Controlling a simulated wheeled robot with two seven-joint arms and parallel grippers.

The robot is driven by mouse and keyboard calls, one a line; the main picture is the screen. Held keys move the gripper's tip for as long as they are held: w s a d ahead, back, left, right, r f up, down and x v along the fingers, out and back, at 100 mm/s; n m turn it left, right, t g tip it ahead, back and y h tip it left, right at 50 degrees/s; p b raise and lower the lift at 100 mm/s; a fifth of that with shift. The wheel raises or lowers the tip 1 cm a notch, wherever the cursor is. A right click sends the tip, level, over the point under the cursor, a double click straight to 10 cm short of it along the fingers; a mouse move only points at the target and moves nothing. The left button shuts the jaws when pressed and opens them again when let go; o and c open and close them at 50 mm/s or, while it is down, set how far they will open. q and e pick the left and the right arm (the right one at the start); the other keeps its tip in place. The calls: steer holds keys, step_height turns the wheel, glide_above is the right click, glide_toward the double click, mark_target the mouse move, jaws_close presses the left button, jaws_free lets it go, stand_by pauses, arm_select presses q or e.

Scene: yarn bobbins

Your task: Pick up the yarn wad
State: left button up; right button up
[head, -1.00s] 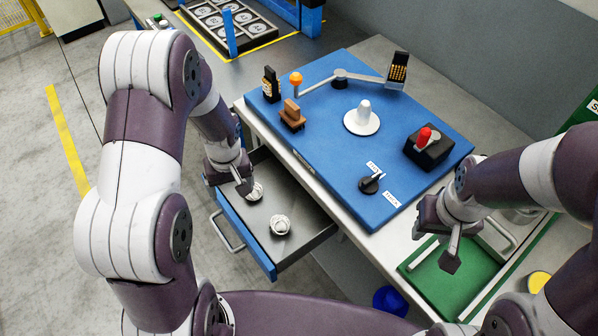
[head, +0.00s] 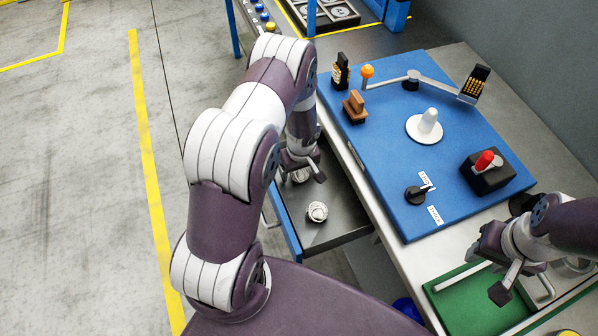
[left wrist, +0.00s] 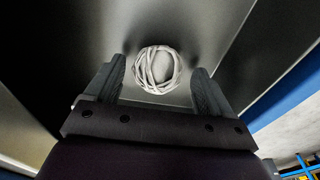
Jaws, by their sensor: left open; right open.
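The nearer wad (head: 317,211) lies in clear view. In the left wrist view one round wad (left wrist: 158,70) shows between and just beyond the fingertips of my open left gripper (left wrist: 158,80), with a gap on both sides. My right gripper (head: 487,270) is open and empty over the green tray (head: 470,305) at the right.
The drawer walls stand close around my left gripper.

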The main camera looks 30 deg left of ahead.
arm_select(q)
steer(key=shift+w+f, duration=0.2)
steer(key=shift+f, duration=0.25)
steer(key=shift+r, duration=0.1)
steer(key=c, duration=1.1)
